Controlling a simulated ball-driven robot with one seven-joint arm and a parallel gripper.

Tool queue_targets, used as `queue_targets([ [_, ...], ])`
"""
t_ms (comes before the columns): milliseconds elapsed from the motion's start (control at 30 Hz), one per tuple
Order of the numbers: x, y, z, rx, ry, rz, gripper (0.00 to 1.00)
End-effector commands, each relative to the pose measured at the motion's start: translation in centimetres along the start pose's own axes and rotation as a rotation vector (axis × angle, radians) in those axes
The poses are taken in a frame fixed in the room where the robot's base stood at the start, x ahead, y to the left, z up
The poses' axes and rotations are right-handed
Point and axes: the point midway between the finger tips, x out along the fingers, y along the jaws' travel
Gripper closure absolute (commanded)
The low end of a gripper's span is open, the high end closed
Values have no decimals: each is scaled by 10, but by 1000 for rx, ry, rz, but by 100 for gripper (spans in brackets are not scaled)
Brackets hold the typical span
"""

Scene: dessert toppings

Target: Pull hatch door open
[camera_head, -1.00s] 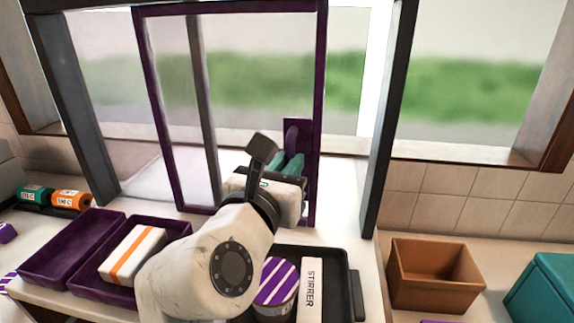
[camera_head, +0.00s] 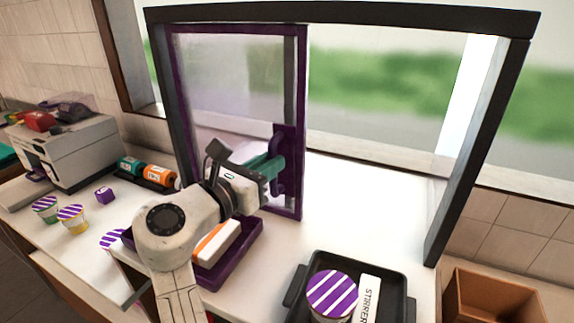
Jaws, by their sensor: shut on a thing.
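The hatch door (camera_head: 232,88) is a clear pane in a purple frame, standing at the left side of a dark hatch frame (camera_head: 345,17). A purple handle plate (camera_head: 289,150) sits on the door's right edge. My gripper (camera_head: 276,166) has teal fingers and is shut on the door handle, reaching it from the left and front. The fingertips are partly hidden against the handle. The hatch opening right of the door is clear, with blurred greenery behind it.
A black tray (camera_head: 407,290) holds a purple-striped tub (camera_head: 333,295) and a white stirrer box (camera_head: 367,298). A purple tray (camera_head: 256,240) with an orange-striped white box (camera_head: 220,242) lies under my arm. A brown box (camera_head: 490,300) stands right. A machine (camera_head: 75,152) stands far left.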

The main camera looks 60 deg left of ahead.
Motion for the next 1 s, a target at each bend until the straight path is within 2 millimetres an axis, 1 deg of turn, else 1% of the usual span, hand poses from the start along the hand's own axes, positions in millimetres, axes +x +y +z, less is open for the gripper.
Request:
queue_targets([
  [100,-1,3,0,0,0,1,100],
  [367,-1,3,-1,0,1,1,100],
  [400,-1,3,-1,0,1,1,80],
  [633,-1,2,0,0,1,1,58],
  [867,-1,2,0,0,0,1,58],
  [1000,-10,3,-1,0,0,2,58],
])
